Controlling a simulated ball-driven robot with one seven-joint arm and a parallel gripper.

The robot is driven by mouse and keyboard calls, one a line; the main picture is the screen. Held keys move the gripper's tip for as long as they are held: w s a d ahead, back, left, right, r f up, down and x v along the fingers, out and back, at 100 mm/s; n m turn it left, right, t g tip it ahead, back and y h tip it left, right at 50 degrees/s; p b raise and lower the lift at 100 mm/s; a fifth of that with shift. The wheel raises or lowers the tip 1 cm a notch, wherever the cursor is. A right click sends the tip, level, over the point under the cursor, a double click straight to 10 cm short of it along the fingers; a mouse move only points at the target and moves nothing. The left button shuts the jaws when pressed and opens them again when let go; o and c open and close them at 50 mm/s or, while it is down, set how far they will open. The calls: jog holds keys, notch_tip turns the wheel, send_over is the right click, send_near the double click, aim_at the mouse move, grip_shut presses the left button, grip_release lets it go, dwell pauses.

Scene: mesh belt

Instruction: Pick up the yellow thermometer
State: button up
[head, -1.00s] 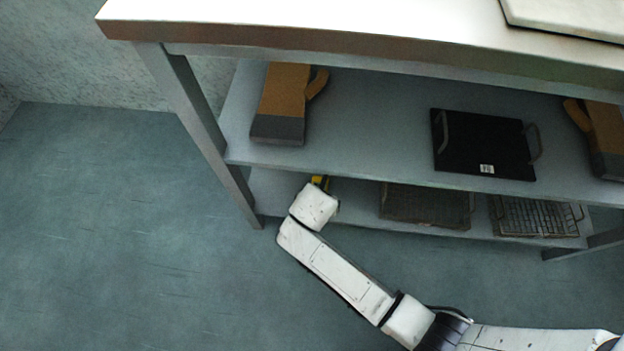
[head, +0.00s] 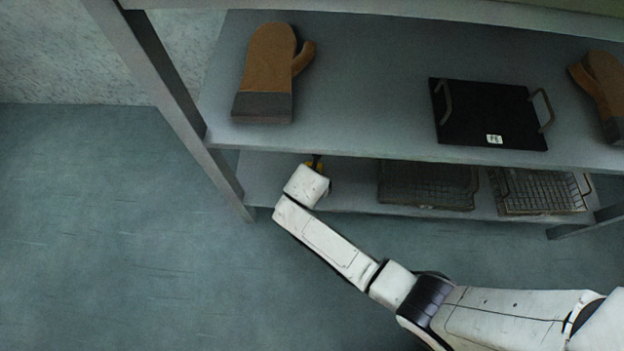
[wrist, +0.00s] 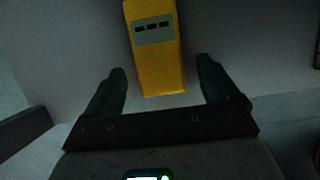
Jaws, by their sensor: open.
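The yellow thermometer (wrist: 158,62) lies on the lower shelf, upper middle of the wrist view, with a grey panel of dark marks on it. Its near end is just ahead of and between the fingertips of my gripper (wrist: 162,78). My gripper is open, with a finger on each side and clear gaps to the thermometer. In the head view only a small yellow bit (head: 314,164) shows beyond my white wrist, under the upper shelf; the fingers are mostly hidden there.
Two wire baskets (head: 428,186) (head: 541,192) stand on the lower shelf to the right. The upper shelf (head: 370,90) overhangs it and holds brown mitts (head: 268,62) and a black tray (head: 488,115). A metal leg (head: 185,115) stands left of my arm.

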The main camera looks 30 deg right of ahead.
jog(key=shift+w+d+f, duration=0.1)
jog(key=shift+f, duration=0.25)
jog(key=shift+r, duration=0.1)
jog(key=shift+c, duration=0.4)
jog(key=c, duration=1.1)
jog(key=shift+r, duration=0.1)
jog(key=shift+c, duration=0.2)
